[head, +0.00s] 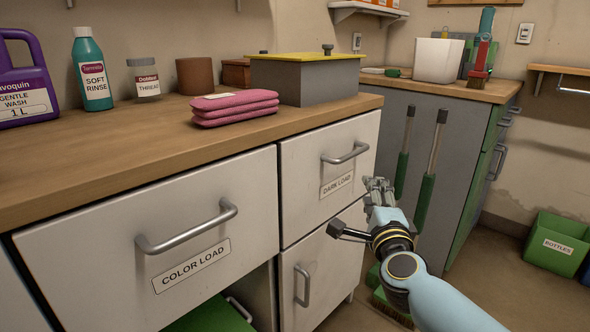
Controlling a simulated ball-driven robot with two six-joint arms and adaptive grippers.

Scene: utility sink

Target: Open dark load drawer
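The dark load drawer (303,170) is a white front labelled "DARK LOAD" with a grey bar handle (346,154). It looks closed, flush with the cabinet. My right gripper (377,184) is just right of and below that handle in the picture, apart from it. Its fingers are small and seen from behind, so I cannot tell whether they are open or shut. Nothing shows held in them. My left gripper is not in view.
The color load drawer (85,255), with its own bar handle (187,227), is left of it. A lower door (330,268) sits below. The wooden countertop (110,152) holds folded pink cloths (235,108) and bottles. Green-handled tools (424,203) lean against the grey cabinet behind.

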